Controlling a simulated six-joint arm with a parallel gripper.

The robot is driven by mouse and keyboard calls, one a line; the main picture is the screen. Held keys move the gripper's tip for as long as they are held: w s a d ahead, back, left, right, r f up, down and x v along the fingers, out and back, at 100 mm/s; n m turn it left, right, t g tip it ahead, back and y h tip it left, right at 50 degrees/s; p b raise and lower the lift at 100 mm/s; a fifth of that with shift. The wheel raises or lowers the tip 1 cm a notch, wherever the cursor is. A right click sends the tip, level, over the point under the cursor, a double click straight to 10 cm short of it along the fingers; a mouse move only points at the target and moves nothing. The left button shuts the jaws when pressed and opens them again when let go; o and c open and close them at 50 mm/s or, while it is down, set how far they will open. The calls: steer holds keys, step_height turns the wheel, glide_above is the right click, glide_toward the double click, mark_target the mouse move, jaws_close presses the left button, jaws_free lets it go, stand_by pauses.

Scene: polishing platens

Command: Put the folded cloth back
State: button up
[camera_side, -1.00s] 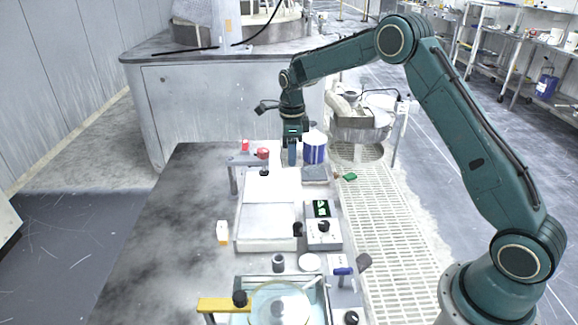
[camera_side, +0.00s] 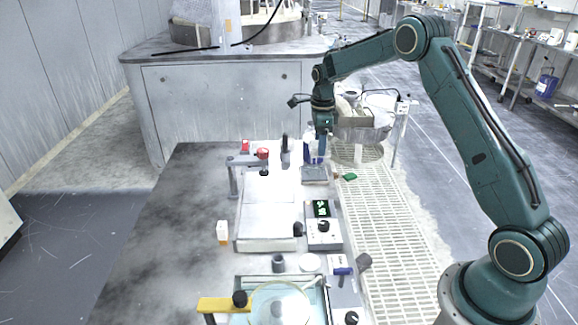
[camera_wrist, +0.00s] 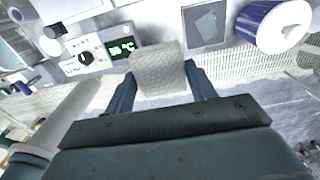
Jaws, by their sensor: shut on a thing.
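My gripper (camera_side: 322,150) is above the far right part of the bench in the side view, in front of a blue and white container (camera_side: 308,153). In the wrist view its two fingers are shut on the folded cloth (camera_wrist: 158,68), a pale, textured, rolled-looking pad between the fingertips. The cloth cannot be made out in the side view. A flat grey square tray (camera_side: 315,174) lies on the bench below and near the gripper. It also shows in the wrist view (camera_wrist: 205,22), with a lighter patch inside it, beside the container.
A display box with a green readout (camera_side: 321,209) stands in front of the tray, right of a white slab (camera_side: 268,218). A black upright thing (camera_side: 285,150), a stand with a red knob (camera_side: 262,154) and a green piece (camera_side: 349,177) are nearby. The bench's left side is mostly clear.

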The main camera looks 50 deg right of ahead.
step_height(320, 180, down, 12)
steer(key=shift+f, duration=0.25)
steer(key=shift+f, duration=0.1)
steer(key=shift+f, duration=2.05)
steer(key=o, duration=0.8)
steer(key=shift+f, duration=0.15)
step_height(320, 180, up, 12)
steer(key=shift+r, duration=0.2)
